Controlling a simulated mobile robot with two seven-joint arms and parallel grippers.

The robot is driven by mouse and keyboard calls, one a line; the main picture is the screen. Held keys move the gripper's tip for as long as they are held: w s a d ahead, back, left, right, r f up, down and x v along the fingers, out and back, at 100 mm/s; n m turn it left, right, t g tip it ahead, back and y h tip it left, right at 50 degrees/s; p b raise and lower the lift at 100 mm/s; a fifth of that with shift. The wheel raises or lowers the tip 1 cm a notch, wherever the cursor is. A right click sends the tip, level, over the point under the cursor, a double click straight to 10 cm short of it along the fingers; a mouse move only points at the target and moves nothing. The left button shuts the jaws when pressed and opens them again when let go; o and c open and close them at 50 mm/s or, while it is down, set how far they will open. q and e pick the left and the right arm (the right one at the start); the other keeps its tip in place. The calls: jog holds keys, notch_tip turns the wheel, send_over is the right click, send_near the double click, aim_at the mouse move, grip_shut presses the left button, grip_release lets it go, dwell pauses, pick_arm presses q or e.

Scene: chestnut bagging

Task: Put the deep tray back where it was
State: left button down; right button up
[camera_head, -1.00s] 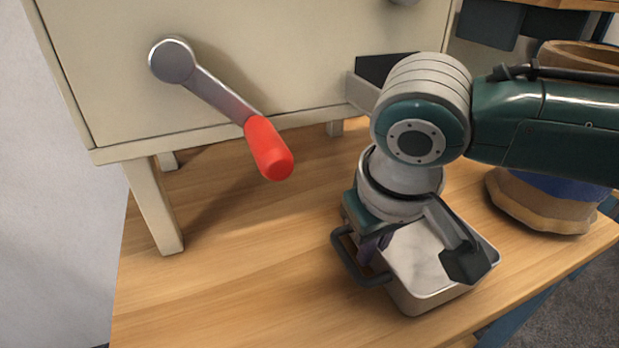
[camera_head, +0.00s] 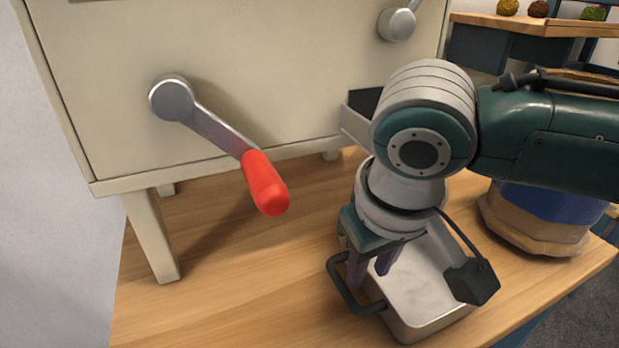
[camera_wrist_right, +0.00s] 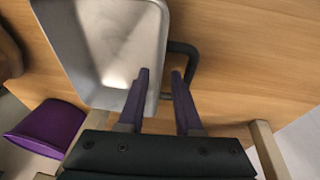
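The deep tray (camera_head: 436,322) is a pale metal tray with a dark handle (camera_head: 340,287), resting on the wooden table in front of the machine. It looks empty apart from shading on its floor. My right gripper (camera_head: 369,277) is low over the tray's handle-side wall. In the right wrist view, the gripper's fingers (camera_wrist_right: 159,76) are spread apart, with the tray's wall (camera_wrist_right: 160,55) between them. One finger is over the inside and the other is between wall and handle. Whether they touch the wall is unclear. My left gripper is not in view.
A cream machine on legs (camera_head: 250,110) with a red-handled crank (camera_head: 265,183) stands behind. An open chute (camera_head: 352,122) juts out near my right arm. A sack with a blue band (camera_head: 540,215) stands at right. A purple container (camera_wrist_right: 48,130) shows in the wrist view. The table left of the tray is clear.

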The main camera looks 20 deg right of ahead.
jog(key=d+p+v, duration=0.1)
jog(key=p+v, duration=0.2)
jog(key=v, duration=0.6)
jog(key=s+a+f+n+y, duration=0.2)
jog(key=s+a+y, duration=0.1)
jog(key=s+a, duration=0.35)
jog(key=s+d+f+m+h, duration=0.1)
jog(key=s+d, duration=0.7)
jog(key=s, duration=0.1)
jog(key=shift+s+d+f+t+h, duration=0.2)
jog(key=shift+f+t+h, duration=0.1)
jog(key=shift+h, duration=0.1)
notch_tip(320, 180, up, 56)
jog(key=p, duration=5.6)
jog(key=shift+r, duration=0.2)
